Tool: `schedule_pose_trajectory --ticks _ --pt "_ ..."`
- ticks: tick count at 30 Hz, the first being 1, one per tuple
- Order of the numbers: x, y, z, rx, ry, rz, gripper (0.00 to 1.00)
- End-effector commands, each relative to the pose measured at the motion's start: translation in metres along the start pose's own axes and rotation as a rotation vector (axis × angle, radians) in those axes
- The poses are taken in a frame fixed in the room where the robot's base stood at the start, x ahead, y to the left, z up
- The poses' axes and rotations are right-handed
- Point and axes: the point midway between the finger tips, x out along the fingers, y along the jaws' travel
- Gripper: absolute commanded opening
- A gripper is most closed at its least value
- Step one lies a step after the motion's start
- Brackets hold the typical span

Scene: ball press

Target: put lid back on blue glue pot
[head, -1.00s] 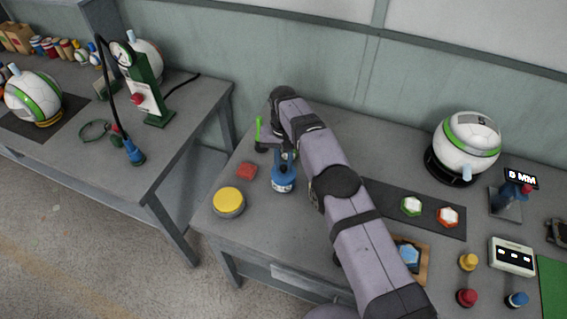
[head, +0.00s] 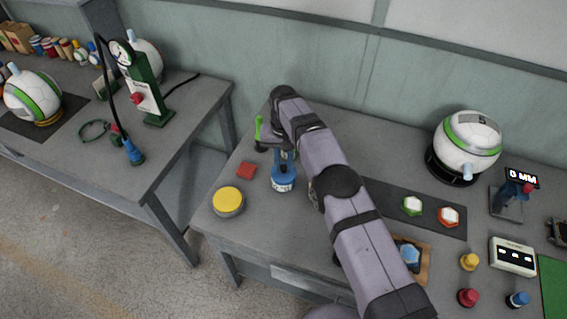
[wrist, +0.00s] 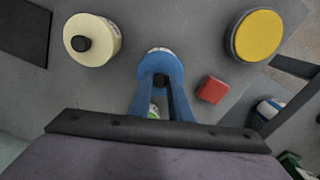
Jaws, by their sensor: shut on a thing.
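The blue glue pot (head: 283,184), with a white label band, stands on the near bench left of my arm. My gripper (head: 284,158) is directly above it, its blue fingers pointing down. In the wrist view my gripper (wrist: 162,88) is shut on the dark knob of the blue lid (wrist: 148,66). The lid covers the pot's top from this angle, with a little of the white label showing past its far edge. Lid and pot look touching or very close; I cannot tell whether the lid is fully seated.
A red block (head: 246,170) and a yellow-topped round tin (head: 228,200) lie left of the pot. A green-handled tool (head: 259,130) stands behind it. A cream pot with a black knob (wrist: 92,42) shows in the wrist view. A dark mat (head: 385,205) lies to the right.

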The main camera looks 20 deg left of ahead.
Motion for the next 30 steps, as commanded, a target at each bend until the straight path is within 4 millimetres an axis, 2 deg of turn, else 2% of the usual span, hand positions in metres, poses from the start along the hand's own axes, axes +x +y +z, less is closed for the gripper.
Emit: schedule_pose_trajectory --ticks 8,9,11,17,20,30 --pt "-0.0004 0.0 -0.0001 0.0 0.0 0.0 0.0" --pt "-0.0003 0.0 -0.0001 0.0 0.0 0.0 0.27" --pt "-0.0003 0.0 -0.0001 0.0 0.0 0.0 0.4" --pt "-0.0002 0.0 0.0 0.0 0.0 0.0 0.4" --pt "-0.0001 0.0 0.0 0.0 0.0 0.0 0.58" --pt "-0.0009 0.0 0.0 0.0 0.0 0.0 0.58"
